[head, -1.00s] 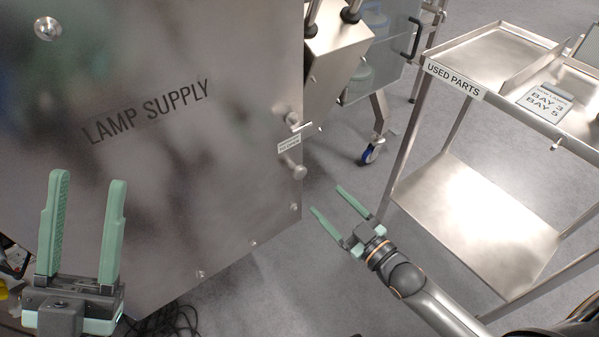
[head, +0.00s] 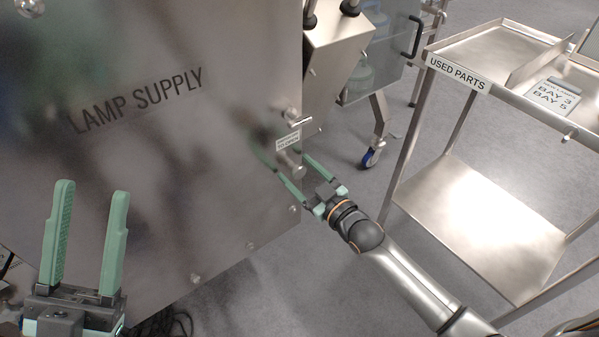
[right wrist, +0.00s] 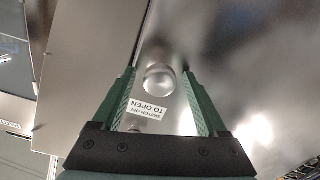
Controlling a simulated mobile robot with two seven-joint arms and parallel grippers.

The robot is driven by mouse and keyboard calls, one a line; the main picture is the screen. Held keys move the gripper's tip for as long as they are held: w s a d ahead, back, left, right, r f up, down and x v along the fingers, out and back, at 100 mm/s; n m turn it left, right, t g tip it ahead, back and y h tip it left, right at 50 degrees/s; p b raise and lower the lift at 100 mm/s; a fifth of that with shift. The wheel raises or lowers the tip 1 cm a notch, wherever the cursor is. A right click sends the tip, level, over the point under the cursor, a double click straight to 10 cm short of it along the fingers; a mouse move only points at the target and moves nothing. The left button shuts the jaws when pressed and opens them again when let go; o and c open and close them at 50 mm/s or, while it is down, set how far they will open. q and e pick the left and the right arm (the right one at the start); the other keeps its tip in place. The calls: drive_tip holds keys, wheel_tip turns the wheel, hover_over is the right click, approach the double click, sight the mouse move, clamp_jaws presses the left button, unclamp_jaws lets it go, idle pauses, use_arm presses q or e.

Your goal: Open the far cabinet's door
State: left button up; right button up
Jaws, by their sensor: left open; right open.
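A steel cabinet door marked LAMP SUPPLY (head: 150,150) fills the left of the head view and looks shut. Near its right edge are a latch with a small lever (head: 292,114), a small TO OPEN label (head: 288,140) and a round knob below, partly hidden by my right gripper. My right gripper (head: 289,164) is open at this edge, fingers pointing at the door. In the right wrist view the round knob (right wrist: 159,80) lies between the fingertips, with no finger visibly closed on it. My left gripper (head: 92,188) is open and empty before the door's lower left.
A USED PARTS trolley (head: 470,195) stands at the right, beside my right arm. Grey floor lies between door and trolley.

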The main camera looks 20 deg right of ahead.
clamp_jaws()
idle(0.5)
idle(0.8)
